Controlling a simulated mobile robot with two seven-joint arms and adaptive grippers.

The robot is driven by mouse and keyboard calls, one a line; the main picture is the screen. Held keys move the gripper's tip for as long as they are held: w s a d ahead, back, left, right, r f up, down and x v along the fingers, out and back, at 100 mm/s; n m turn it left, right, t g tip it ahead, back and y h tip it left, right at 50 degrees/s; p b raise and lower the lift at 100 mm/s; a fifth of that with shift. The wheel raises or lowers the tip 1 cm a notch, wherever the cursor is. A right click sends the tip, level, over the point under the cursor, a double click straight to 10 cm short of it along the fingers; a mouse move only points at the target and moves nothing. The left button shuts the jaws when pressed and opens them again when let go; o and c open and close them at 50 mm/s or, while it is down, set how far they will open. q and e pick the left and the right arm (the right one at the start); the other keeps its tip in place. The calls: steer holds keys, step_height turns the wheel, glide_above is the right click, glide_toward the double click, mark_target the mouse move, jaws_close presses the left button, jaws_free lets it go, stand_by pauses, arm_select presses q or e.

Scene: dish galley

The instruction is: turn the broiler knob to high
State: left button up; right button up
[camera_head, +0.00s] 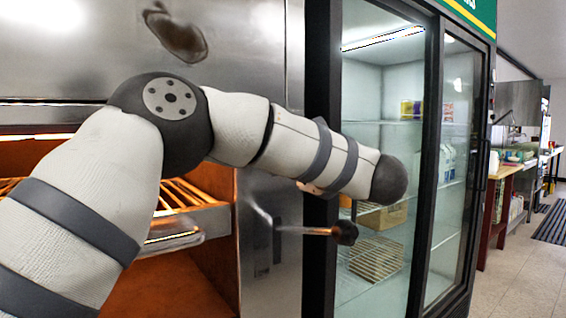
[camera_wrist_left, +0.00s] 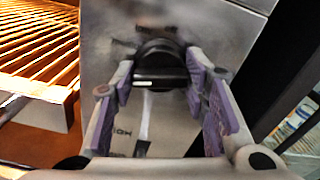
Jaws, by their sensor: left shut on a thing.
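The broiler knob (camera_wrist_left: 160,62) is round and black, on a steel panel in the left wrist view. A short white mark shows at the lower left of its face. My left gripper (camera_wrist_left: 164,92) is around it, shut on it, with one purple-padded finger on each side. Blurred dark lettering and a pale stripe (camera_wrist_left: 144,125) show on the panel below the knob; I cannot read them surely. In the head view my left arm crosses from the left and hides the knob and the gripper. My right gripper is not in view.
The broiler's orange-lit rack (camera_head: 180,193) is open at the left. A lever with a black ball end (camera_head: 345,233) sticks out below my arm. A glass-door fridge (camera_head: 380,130) stands close on the right. Open floor (camera_head: 520,262) lies at the far right.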

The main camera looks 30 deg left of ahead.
arm_select(q)
steer(key=shift+r, duration=0.1)
steer(key=o, duration=1.2)
steer(key=v, duration=1.2)
